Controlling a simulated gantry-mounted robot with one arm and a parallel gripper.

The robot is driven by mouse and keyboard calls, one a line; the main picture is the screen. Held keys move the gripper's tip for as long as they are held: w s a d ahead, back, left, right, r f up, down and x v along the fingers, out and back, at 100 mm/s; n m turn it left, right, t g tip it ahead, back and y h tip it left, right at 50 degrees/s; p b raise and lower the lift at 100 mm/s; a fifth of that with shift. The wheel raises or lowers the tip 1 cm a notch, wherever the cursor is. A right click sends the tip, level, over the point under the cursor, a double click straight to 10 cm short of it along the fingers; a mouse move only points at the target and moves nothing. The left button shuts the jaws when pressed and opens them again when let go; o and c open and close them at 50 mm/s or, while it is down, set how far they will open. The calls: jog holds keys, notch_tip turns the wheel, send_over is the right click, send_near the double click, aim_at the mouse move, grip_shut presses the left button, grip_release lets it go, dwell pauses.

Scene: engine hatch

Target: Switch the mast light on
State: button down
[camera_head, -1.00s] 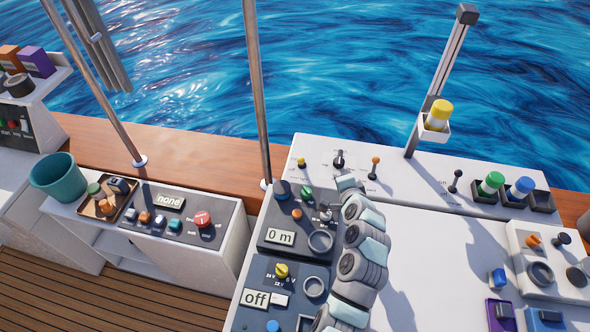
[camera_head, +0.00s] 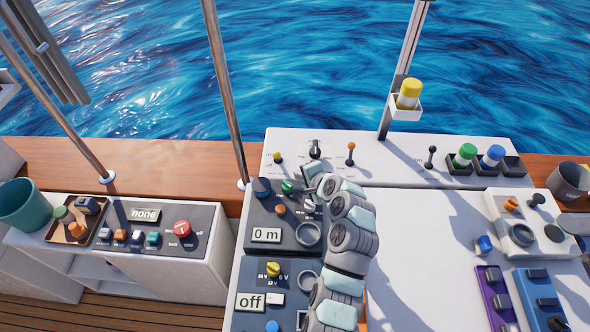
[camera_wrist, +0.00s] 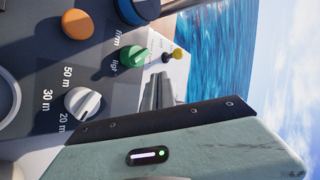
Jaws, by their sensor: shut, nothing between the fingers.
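A mast (camera_head: 408,60) rises behind the white back console (camera_head: 400,155) and carries a yellow-capped lamp (camera_head: 409,94) in a white bracket. On that console stand a yellow toggle (camera_head: 277,158), a black rotary knob (camera_head: 315,150), an orange-tipped lever (camera_head: 351,152) and a dark lever (camera_head: 432,155). Their labels are too small to read. My gripper (camera_head: 312,178) is shut and empty, over the back of the "0 m" panel and just in front of the black knob. In the wrist view its grey fingers (camera_wrist: 160,90) show near the green knob (camera_wrist: 132,57); the yellow toggle (camera_wrist: 177,54) lies beyond.
The "0 m" panel (camera_head: 262,218) bears green, orange and white knobs; the white knob (camera_wrist: 83,104) is close below my wrist. Green (camera_head: 466,153) and blue (camera_head: 492,154) capped cylinders stand in black sockets.

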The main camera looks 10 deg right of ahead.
aim_at(277, 157)
jog(key=shift+w+a+r+b+x, duration=0.1)
jog(key=shift+w+r+x, duration=0.2)
jog(key=shift+x, duration=1.6)
jog(key=shift+w+a+r+b+x, duration=0.2)
jog(key=shift+r+x, duration=0.25)
jog(key=shift+x, duration=1.4)
jog(key=shift+w+a+r+b+x, duration=0.1)
jog(key=shift+w+r+x, duration=0.2)
jog(key=shift+x, duration=1.6)
jog(key=shift+w+r, duration=0.1)
jog(key=shift+r, duration=0.05)
